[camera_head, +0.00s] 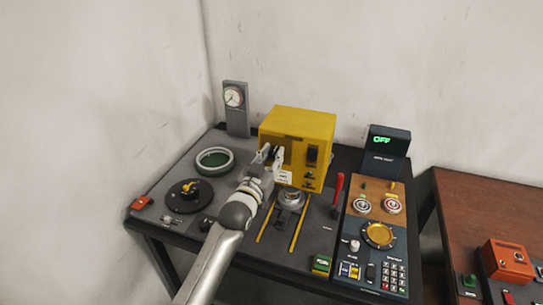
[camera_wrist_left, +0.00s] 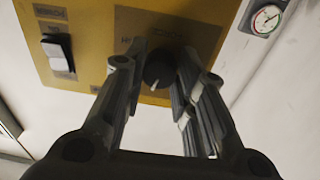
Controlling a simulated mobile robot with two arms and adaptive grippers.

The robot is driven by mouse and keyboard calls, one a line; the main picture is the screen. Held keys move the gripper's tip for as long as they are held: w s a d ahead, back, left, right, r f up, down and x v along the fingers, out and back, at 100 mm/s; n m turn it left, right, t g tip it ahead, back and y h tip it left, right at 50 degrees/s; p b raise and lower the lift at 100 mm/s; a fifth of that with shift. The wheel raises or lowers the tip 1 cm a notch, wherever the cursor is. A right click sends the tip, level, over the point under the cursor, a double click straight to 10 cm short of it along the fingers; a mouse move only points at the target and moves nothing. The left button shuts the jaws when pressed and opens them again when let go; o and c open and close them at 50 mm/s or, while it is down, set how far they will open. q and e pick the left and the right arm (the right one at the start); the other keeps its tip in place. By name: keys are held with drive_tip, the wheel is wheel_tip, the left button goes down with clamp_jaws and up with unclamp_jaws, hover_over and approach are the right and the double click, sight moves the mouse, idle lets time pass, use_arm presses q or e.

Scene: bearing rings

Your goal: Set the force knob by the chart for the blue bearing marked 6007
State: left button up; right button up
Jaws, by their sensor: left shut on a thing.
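The yellow machine box (camera_head: 305,122) stands at the back of the dark bench. In the left wrist view, a round dark knob (camera_wrist_left: 158,70) with a pale pointer line sits on the yellow panel (camera_wrist_left: 90,20). My left gripper (camera_head: 268,155) reaches the left part of the box's front. In the left wrist view, its fingers (camera_wrist_left: 161,62) are shut on the knob, one on each side. The pointer line slants down and left in that view. I cannot read a scale, and I cannot make out a chart or a blue bearing marked 6007. My right gripper is out of view.
A rocker switch (camera_wrist_left: 58,52) is on the same panel. A dial gauge (camera_head: 234,96) stands behind, left. A grey ring (camera_head: 214,160) and a black turntable (camera_head: 189,194) lie left. A red lever (camera_head: 338,187), a control panel (camera_head: 377,235) and a display reading OFF (camera_head: 384,140) are right.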

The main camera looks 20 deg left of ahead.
use_arm(q)
drive_tip(key=shift+f+n, duration=0.1)
drive_tip(key=shift+n, duration=1.2)
drive_tip(key=o, duration=1.1)
drive_tip(key=shift+c, duration=0.2)
drive_tip(key=s, duration=1.2)
drive_tip(key=shift+a+f, duration=0.25)
drive_tip(key=shift+a, duration=0.15)
